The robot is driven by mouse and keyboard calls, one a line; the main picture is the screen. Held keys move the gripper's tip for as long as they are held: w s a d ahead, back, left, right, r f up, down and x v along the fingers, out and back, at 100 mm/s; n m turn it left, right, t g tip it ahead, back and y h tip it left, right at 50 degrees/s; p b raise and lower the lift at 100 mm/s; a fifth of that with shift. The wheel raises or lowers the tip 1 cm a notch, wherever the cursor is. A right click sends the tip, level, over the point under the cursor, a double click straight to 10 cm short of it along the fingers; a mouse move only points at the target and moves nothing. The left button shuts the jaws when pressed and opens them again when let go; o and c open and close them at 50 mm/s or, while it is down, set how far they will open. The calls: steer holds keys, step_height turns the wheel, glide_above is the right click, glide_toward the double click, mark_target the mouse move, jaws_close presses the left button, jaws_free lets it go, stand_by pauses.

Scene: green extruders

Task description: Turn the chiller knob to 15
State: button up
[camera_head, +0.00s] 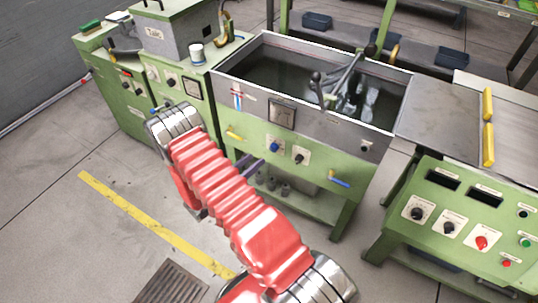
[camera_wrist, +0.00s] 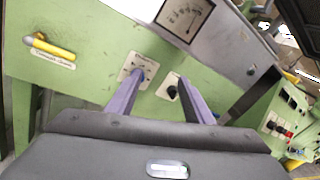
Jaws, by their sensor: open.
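Two knobs sit side by side on the green front of the bath unit, below a gauge (camera_head: 281,114). The left one looks blue (camera_head: 275,147) and the right one is black (camera_head: 299,158). The black knob (camera_wrist: 172,92) also shows in the wrist view. Their labels are too small to read, so I cannot tell which is the chiller knob or its setting. My gripper (camera_wrist: 160,80) is open and empty, with purple fingers toward the panel. In the wrist view the left fingertip overlaps the left knob's plate and the right fingertip lies just right of the black knob. Contact is unclear.
The bath tank (camera_head: 225,76) is open on top. A yellow handle (camera_head: 235,135) and a blue handle (camera_head: 340,180) project from the front. A control console (camera_head: 400,240) stands at the right.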

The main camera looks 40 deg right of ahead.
steer(key=s+a+r+m+g+y, duration=0.1)
steer(key=s+r+m+g+y, duration=0.2)
steer(key=r, duration=0.4)
steer(key=s+a+r+m+g+y, duration=0.1)
steer(key=s+a+r+m, duration=0.15)
steer(key=r+m, duration=0.4)
steer(key=s+r+m+g+y, duration=0.2)
steer(key=s+r+m, duration=0.1)
steer(key=r, duration=0.4)
steer(key=s+a+r+m+t+y, duration=0.4)
steer(key=a+r, duration=0.4)
steer(key=a, duration=0.2)
steer(key=s+a+r+m+t+y, duration=0.5)
steer(key=s+a+r+m+y, duration=0.2)
steer(key=a, duration=0.3)
steer(key=shift+s+a+r+y, duration=0.25)
steer(key=shift+s+r+y, duration=0.15)
steer(key=shift+s+r, duration=0.3)
steer(key=shift+s+f+m, duration=0.1)
steer(key=shift+m, duration=0.15)
steer(key=shift+c, duration=0.2)
